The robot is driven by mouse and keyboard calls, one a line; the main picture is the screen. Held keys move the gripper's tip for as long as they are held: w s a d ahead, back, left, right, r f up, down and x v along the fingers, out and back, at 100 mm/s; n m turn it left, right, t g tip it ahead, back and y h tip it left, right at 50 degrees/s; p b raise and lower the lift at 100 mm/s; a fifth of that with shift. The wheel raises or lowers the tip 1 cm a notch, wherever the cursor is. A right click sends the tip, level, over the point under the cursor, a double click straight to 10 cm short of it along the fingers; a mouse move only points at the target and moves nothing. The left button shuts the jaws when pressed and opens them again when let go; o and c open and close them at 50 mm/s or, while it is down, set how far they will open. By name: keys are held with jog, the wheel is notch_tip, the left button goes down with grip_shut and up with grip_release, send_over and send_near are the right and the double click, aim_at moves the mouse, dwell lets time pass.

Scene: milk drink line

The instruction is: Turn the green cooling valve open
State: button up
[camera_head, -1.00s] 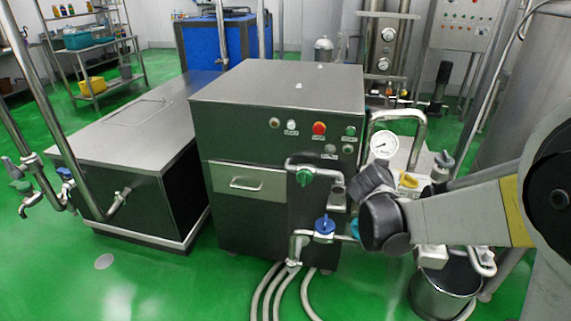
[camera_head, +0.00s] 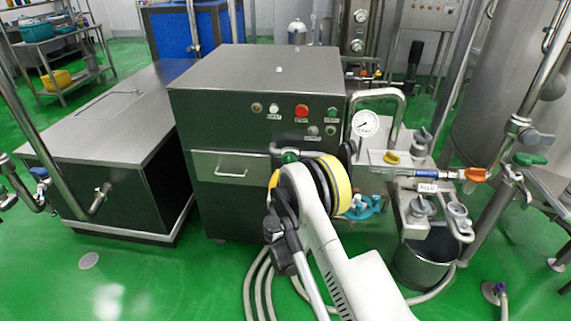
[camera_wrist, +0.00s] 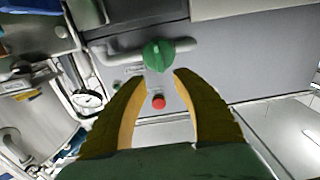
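The green valve (camera_head: 290,155) is on a pipe at the front of the dark steel cabinet (camera_head: 190,105); my arm hides part of it in the head view. In the wrist view, which is turned over, the green valve knob (camera_wrist: 158,55) is whole, just beyond and between the fingertips. My gripper (camera_wrist: 157,75) is open, with its two yellow-brown fingers apart and nothing between them. I see a small gap in the picture between the tips and the knob, but cannot tell the exact distance.
The red button (camera_head: 302,111) sits above the valve on the cabinet front. A pressure gauge (camera_head: 366,123) and metal pipe stand to the right. Another green handle (camera_head: 530,158) is far right. Hoses (camera_head: 258,285) lie on the floor below.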

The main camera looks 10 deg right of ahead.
aim_at(289, 162)
jog(key=b+x, duration=0.2)
jog(key=x, duration=0.6)
jog(key=shift+w+d+f, duration=0.1)
jog(key=shift+w, duration=0.15)
jog(key=shift+c, duration=0.5)
grip_shut()
